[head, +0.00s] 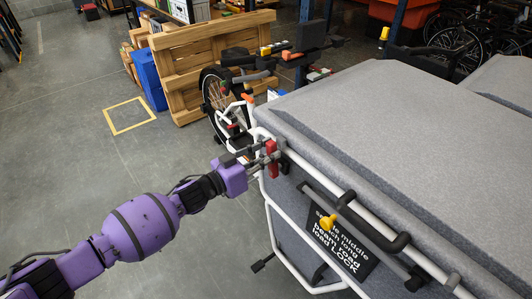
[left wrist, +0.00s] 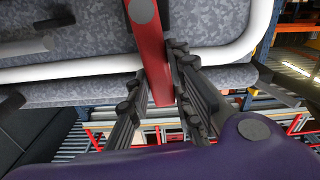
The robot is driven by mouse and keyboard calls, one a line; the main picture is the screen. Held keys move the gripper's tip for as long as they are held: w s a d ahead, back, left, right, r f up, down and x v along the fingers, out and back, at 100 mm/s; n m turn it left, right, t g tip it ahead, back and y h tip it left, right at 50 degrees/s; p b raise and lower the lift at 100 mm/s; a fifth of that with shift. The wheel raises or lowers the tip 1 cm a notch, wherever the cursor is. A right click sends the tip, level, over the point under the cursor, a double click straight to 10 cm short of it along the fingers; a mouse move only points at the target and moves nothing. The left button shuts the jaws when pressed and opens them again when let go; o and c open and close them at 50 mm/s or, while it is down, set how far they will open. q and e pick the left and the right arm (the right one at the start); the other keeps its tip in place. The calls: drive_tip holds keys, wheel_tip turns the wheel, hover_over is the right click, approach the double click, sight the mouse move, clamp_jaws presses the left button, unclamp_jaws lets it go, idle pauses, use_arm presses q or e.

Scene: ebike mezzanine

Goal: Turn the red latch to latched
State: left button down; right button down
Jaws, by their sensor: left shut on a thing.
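The red latch (head: 271,158) is mounted at the near left corner of a grey padded cargo box (head: 380,110), by a white tube frame. My left gripper (head: 262,160) is at the latch, with its fingers around it. In the left wrist view the red latch (left wrist: 151,55) is a long bar crossing the white tube, its lower end between the fingers of my left gripper (left wrist: 155,100). The gripper is shut on the latch. The fingers hide part of the latch. My right gripper is not in view.
A bike wheel (head: 218,100) and wooden pallets (head: 205,60) stand behind. The floor (head: 60,170) at left is clear.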

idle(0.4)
use_arm(q)
drive_tip(key=c, duration=1.6)
unclamp_jaws()
drive_tip(key=shift+o, duration=0.2)
drive_tip(key=shift+s+a, duration=0.2)
drive_tip(key=v, duration=1.1)
drive_tip(key=shift+s+a, duration=0.15)
drive_tip(key=shift+a, duration=0.1)
